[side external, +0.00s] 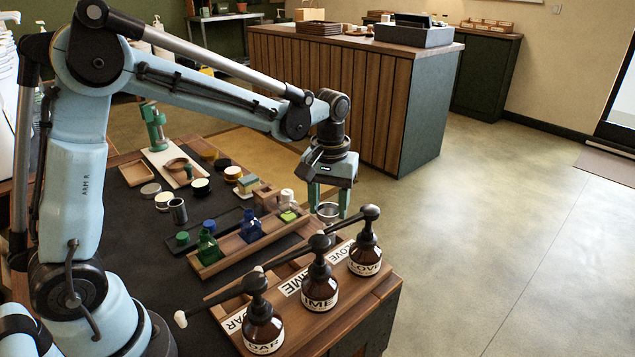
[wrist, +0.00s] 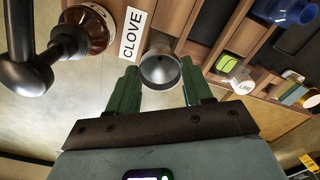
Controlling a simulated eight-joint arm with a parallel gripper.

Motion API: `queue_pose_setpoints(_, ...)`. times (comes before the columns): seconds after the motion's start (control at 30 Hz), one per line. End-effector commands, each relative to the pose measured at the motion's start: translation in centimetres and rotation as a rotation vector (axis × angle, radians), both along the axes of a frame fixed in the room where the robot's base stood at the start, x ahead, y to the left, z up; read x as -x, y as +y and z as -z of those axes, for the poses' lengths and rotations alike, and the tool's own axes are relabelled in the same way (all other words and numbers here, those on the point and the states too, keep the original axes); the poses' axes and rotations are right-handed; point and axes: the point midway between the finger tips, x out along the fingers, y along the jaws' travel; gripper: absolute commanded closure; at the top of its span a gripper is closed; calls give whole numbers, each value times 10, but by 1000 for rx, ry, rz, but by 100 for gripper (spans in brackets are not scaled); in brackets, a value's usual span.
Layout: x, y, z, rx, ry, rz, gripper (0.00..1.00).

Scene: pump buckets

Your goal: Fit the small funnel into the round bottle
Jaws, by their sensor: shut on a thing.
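My gripper (side external: 328,196) is shut on a small metal funnel (side external: 327,211), held with its wide mouth facing up, above the right end of the table. In the wrist view the funnel (wrist: 160,70) sits between my green fingers (wrist: 160,88). A blue bottle (side external: 250,228) and a green bottle (side external: 208,247) stand in the wooden tray, to the left of my gripper and apart from the funnel. The blue one shows at the top right in the wrist view (wrist: 287,9). I cannot tell which is the round bottle.
Three brown pump bottles stand along the table's front edge: a left one (side external: 263,330), a middle one (side external: 319,291) and a CLOVE one (side external: 365,258) close to my gripper. Their dark pump heads reach high. The wooden tray (side external: 270,240) holds the coloured bottles and small blocks.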

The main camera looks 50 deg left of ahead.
Motion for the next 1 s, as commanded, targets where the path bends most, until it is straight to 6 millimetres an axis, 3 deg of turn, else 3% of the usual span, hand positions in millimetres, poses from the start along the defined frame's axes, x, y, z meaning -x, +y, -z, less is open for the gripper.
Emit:
queue_pose_setpoints(0.37, 0, 0, 1, 0, 0, 0, 69)
queue_pose_setpoints(0.4, 0, 0, 1, 0, 0, 0, 47)
queue_pose_setpoints(0.6, 0, 0, 1, 0, 0, 0, 20)
queue_pose_setpoints(1.0, 0, 0, -7, 0, 0, 0, 20)
